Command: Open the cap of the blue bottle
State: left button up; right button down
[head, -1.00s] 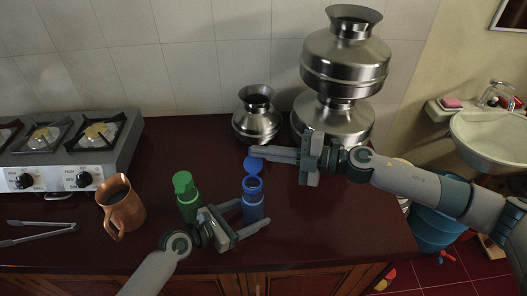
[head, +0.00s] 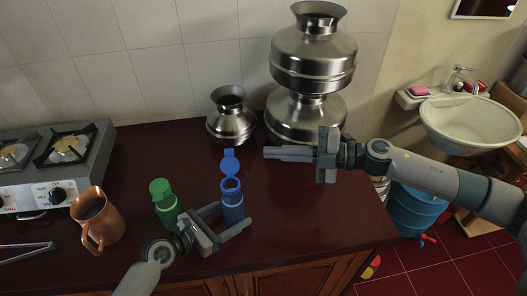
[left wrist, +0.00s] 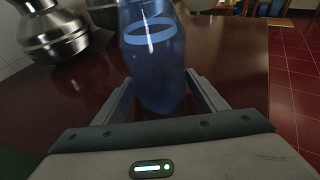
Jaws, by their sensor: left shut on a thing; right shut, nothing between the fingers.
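The blue bottle (head: 232,208) stands upright near the counter's front edge. Its blue cap (head: 230,163) is flipped up at the back of the mouth, and the bottle's opening shows. My left gripper (head: 234,219) is shut on the bottle's body, with one finger on each side. In the left wrist view the blue bottle (left wrist: 155,62) stands between the fingers. My right gripper (head: 266,153) is shut and empty, with its fingertips to the right of the raised cap and apart from it.
A green bottle (head: 165,205) stands left of the blue one, close to my left gripper. A copper mug (head: 96,222), tongs (head: 28,253) and a stove (head: 60,165) are at the left. Metal pots (head: 231,122) stand behind. The counter (head: 310,215) is clear at the right.

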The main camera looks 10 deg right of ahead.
aim_at(224, 197)
dwell(0.4)
pick_arm(q)
jog(key=o, duration=0.9)
jog(key=shift+c, duration=0.2)
jog(key=shift+r, duration=0.1)
notch_tip(224, 197, up, 10)
jog(key=shift+f, duration=0.1)
